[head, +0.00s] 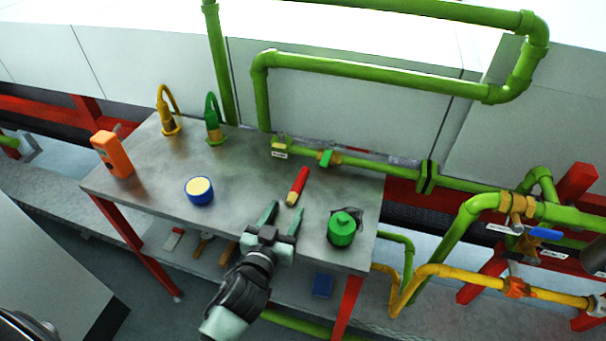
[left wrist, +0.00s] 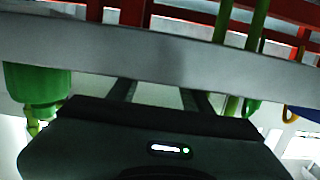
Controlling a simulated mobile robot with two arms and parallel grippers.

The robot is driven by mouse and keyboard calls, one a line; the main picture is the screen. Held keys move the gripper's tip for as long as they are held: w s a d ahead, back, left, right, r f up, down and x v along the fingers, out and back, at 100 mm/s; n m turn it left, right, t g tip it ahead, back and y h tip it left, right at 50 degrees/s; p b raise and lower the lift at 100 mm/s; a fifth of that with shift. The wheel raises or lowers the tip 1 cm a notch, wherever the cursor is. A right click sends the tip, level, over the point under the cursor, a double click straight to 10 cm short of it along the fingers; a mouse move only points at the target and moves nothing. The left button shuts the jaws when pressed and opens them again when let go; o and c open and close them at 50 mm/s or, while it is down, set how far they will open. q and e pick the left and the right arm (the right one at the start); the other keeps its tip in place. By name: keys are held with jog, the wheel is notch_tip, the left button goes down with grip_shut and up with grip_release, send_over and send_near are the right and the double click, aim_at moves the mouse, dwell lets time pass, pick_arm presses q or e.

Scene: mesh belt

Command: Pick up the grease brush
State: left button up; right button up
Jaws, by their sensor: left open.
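A short red stick with a yellow end, which looks like the grease brush (head: 297,186), lies on the grey metal table (head: 240,180) in the head view. In the left wrist view the open fingers (left wrist: 160,97) show in front of the grey table edge (left wrist: 160,52). I cannot make out the brush there. My right gripper is not in view.
A green canister (head: 342,229) stands right of my gripper. A blue pot (head: 199,190), an orange device (head: 112,154) and yellow (head: 168,112) and green (head: 214,122) hooked fittings stand left. Green pipes (head: 370,78) run behind. Several items lie on the lower shelf.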

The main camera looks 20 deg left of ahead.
aim_at(294, 193)
pick_arm(q)
jog(key=shift+w, duration=0.75)
jog(key=w+p, duration=0.1)
jog(key=w, duration=0.4)
jog(key=shift+w+d+p, duration=0.1)
jog(key=shift+w+p, duration=0.1)
jog(key=shift+p, duration=0.15)
jog(key=shift+w+f, duration=0.2)
jog(key=shift+w, duration=0.25)
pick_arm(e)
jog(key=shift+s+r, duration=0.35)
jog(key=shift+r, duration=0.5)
pick_arm(q)
grip_shut()
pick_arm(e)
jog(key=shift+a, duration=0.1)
